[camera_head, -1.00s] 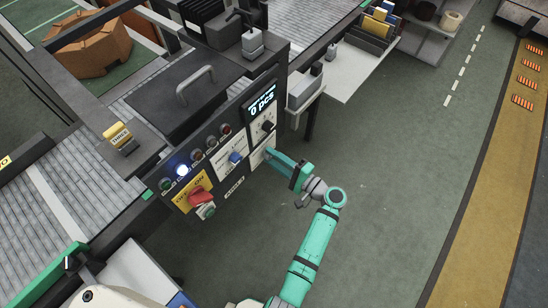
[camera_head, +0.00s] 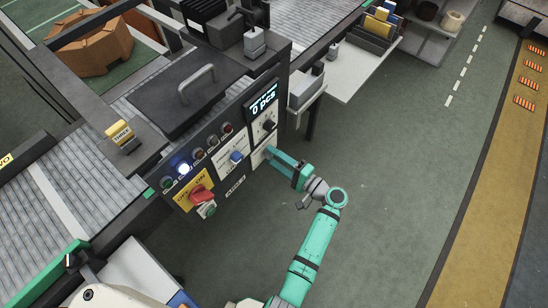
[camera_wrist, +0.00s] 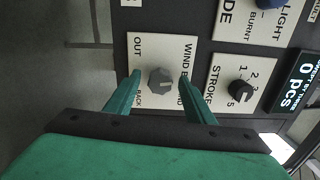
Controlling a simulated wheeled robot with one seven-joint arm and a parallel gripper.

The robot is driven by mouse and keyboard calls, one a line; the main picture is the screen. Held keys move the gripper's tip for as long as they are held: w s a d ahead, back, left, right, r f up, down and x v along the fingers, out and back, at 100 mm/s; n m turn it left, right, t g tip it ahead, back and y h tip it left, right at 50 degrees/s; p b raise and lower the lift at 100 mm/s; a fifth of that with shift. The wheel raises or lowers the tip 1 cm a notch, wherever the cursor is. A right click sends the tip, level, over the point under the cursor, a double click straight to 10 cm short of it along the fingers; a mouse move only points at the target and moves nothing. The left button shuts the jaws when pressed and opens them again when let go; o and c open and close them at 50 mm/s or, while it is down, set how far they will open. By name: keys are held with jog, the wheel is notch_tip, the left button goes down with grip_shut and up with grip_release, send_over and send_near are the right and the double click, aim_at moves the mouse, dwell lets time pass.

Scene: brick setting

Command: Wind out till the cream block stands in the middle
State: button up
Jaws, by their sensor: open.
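The winding knob (camera_wrist: 159,80), a grey faceted dial, sits on a cream plate marked "OUT" and "BACK" in the wrist view. My gripper (camera_wrist: 161,77) is open, with one green finger on each side of the knob. I cannot tell whether the fingers touch it. In the head view my gripper (camera_head: 270,155) is at the lower right of the machine panel and hides this knob. I cannot make out a cream block for certain in either view.
The panel has a display (camera_head: 264,99) reading "0 pcs", a stroke knob (camera_wrist: 241,91) beside the winding knob, a blue knob (camera_head: 236,157) and a red switch (camera_head: 201,192). A yellow block marked "THREE" (camera_head: 118,131) stands by the roller conveyor (camera_head: 75,185). The floor at right is clear.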

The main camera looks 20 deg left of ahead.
jog(key=v, duration=1)
jog(key=shift+d, duration=0.35)
jog(key=shift+s, duration=0.2)
dwell(0.4)
